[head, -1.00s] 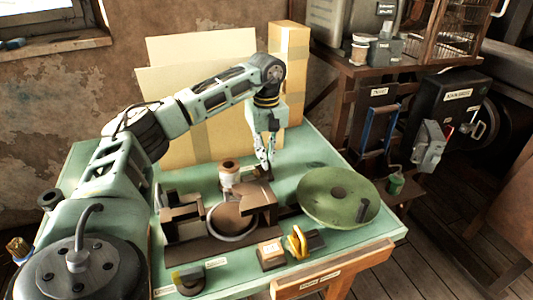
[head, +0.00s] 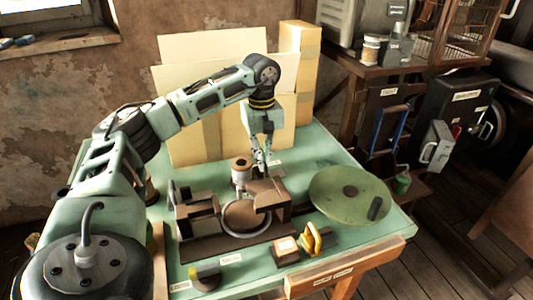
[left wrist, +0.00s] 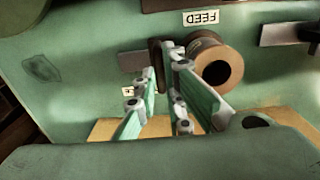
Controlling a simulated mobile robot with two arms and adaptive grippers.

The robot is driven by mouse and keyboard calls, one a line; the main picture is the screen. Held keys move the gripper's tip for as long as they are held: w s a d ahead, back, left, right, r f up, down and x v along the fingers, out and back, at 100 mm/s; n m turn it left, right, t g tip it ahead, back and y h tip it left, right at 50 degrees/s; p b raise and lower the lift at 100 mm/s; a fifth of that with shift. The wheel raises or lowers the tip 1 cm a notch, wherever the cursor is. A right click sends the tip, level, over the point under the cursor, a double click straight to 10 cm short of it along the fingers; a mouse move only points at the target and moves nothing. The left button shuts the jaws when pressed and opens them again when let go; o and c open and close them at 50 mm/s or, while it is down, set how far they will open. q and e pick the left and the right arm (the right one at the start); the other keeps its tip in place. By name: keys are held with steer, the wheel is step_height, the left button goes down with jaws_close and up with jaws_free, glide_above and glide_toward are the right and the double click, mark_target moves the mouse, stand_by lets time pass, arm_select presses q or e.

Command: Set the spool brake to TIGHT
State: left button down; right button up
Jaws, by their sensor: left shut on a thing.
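The spool (head: 242,166), brown-topped with a pale winding, stands behind the press on the green table. In the left wrist view the spool (left wrist: 218,66) is just right of my fingers, by a FEED label (left wrist: 201,18). My left gripper (head: 263,163) points down beside the spool, on its right. In the left wrist view my gripper (left wrist: 161,64) is shut on a thin dark lever (left wrist: 155,50), apparently the spool brake. Its lower part is hidden between the fingers. A small label (left wrist: 128,91) by the left finger is too partly covered to read. My right gripper is not in view.
The brown press (head: 215,248) with its round bowl stands in front of the spool. A green handwheel (head: 340,190) lies to the right. A stamp block and a yellow-handled item (head: 312,238) stand at the front edge. Tall cardboard sheets (head: 215,50) close off the back.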

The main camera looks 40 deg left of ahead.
arm_select(q)
steer(key=c, duration=2.3)
jaws_free()
steer(key=shift+o, duration=1)
steer(key=shift+s, duration=0.1)
steer(key=shift+o, duration=1)
steer(key=shift+s+a, duration=0.15)
steer(key=shift+w, duration=0.2)
step_height(320, 180, up, 12)
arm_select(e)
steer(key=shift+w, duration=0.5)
